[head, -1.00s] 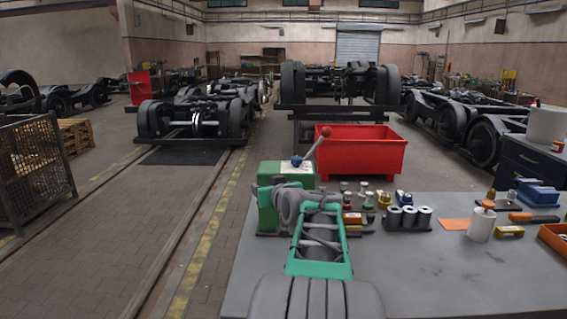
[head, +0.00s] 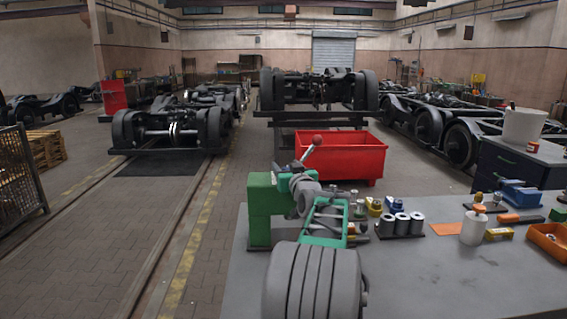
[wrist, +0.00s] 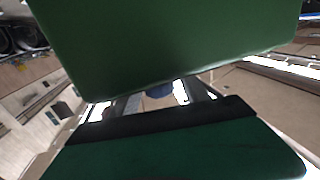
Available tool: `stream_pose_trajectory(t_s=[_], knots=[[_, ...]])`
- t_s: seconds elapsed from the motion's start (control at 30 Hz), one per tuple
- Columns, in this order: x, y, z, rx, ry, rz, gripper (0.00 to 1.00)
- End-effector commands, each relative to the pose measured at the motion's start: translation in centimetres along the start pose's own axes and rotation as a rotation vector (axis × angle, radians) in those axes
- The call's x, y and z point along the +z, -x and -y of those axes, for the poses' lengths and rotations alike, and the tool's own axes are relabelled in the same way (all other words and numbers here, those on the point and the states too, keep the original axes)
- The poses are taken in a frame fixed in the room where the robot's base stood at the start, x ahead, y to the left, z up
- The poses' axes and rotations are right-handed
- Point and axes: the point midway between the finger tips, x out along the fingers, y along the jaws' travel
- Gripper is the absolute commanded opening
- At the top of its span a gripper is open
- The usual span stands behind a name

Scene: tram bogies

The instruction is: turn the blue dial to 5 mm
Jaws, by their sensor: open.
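The blue dial shows only as a small dark blue patch (wrist: 159,90) in the middle of the wrist view, in a narrow gap between large green surfaces. In the head view it is hidden behind my arm. In the head view my arm covers the machine's right side. The dial's scale cannot be read.
On the grey bench (head: 420,285) stand a holder with grey cylinders (head: 401,225), a white bottle (head: 474,227) and an orange tray (head: 549,243). A red bin (head: 345,160) is behind the bench. The bench's front right is clear.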

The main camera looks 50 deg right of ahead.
Motion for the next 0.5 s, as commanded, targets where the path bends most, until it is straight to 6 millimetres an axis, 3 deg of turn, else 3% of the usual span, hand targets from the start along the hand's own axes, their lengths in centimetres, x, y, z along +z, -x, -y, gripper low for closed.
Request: stream_pose_trajectory(t_s=[0.13, 0.37, 0.5], knots=[[-0.1, -1.7, 0.1, 0.000, 0.001, -0.001, 0.54], [-0.1, -1.9, 0.1, -0.001, 0.001, -0.001, 0.54], [-0.1, -1.9, 0.1, -0.001, 0.001, -0.001, 0.45]])
